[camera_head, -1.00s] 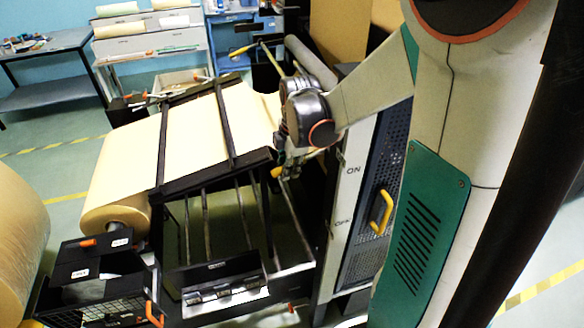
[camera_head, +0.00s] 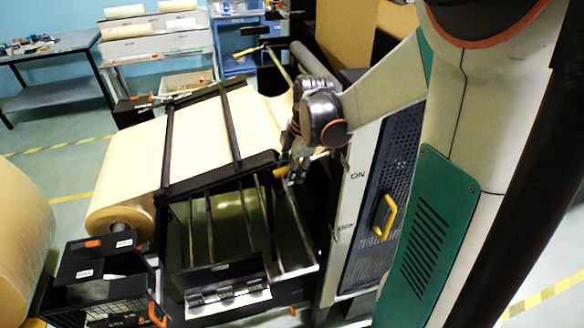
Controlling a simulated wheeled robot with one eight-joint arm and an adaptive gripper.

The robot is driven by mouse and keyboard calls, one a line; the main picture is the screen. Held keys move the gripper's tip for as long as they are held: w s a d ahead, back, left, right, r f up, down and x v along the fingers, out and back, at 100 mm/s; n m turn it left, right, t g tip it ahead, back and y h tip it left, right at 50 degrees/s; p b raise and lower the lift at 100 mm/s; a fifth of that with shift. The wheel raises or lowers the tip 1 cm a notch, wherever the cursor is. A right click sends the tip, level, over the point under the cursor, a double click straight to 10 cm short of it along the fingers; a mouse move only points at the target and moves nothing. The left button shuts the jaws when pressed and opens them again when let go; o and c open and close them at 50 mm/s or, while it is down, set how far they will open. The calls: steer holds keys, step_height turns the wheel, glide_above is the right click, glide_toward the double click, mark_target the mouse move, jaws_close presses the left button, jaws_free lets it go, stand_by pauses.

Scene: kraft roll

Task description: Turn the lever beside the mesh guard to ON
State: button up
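The mesh guard (camera_head: 402,165) is a dark perforated panel with a yellow handle (camera_head: 385,216), at the right of centre. A pale panel (camera_head: 350,200) on its left edge carries an ON label above and an OFF label below. I cannot clearly make out the lever along this panel; my arm and dark shadow cover part of the area. My gripper (camera_head: 293,170) points down, left of the ON label and near the machine's dark frame. A small yellow-orange piece (camera_head: 281,172) shows beside it; I cannot tell whether they touch. The fingers are too small and dark to read.
A wide kraft web (camera_head: 200,135) runs over the machine at left, with dark bars across it. A black crate (camera_head: 105,290) and a large roll (camera_head: 20,240) stand at lower left. My arm fills the right side. Benches stand behind.

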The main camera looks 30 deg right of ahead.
steer(key=shift+r, duration=0.1)
steer(key=v, duration=0.7)
steer(key=shift+r, duration=0.15)
steer(key=shift+c, duration=0.6)
